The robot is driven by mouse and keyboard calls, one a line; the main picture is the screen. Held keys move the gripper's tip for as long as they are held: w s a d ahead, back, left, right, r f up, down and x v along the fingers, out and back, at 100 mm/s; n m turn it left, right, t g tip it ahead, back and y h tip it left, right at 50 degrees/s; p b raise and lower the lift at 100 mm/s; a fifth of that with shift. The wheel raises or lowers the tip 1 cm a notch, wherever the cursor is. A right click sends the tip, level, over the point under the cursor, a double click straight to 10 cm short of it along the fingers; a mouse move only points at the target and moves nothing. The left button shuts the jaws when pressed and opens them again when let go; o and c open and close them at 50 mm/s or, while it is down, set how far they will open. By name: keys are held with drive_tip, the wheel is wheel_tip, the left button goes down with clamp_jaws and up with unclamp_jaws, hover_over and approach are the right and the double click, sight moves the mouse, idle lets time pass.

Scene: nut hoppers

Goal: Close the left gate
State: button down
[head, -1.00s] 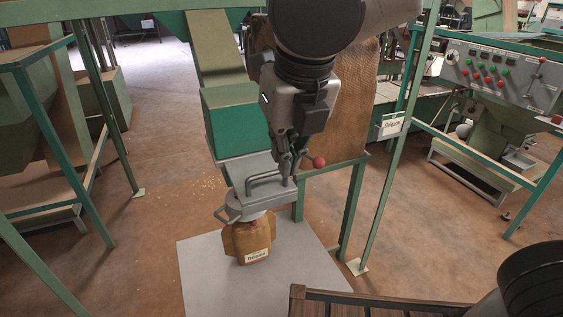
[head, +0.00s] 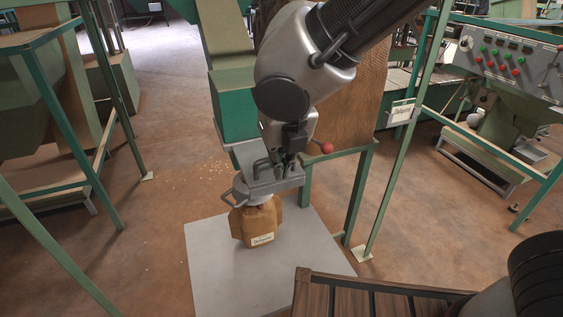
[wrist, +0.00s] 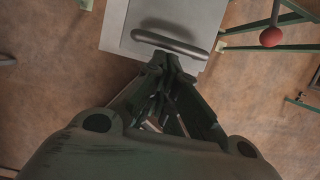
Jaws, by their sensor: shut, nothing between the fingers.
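The gate is a grey metal slide (head: 262,184) with a bar handle on top, under the green hopper chute (head: 233,118). In the wrist view the gate's dark bar handle (wrist: 172,43) lies across the pale plate, just beyond my fingertips. My gripper (head: 287,174) points down at the right part of the slide, behind my wrist in the head view. It is shut and empty, and its fingertips (wrist: 172,62) are close to the handle's near side. I cannot tell whether they touch it. A labelled brown sack (head: 257,222) hangs or stands below the spout.
A red ball knob (head: 327,147) sits right of my gripper; it also shows in the wrist view (wrist: 271,37). Green frame posts (head: 355,200) stand to the right. A grey floor plate (head: 225,275) lies under the sack. A control panel (head: 510,62) stands at far right.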

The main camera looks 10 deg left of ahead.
hover_over(263, 156)
drive_tip(key=shift+w+a, duration=0.1)
idle(0.3)
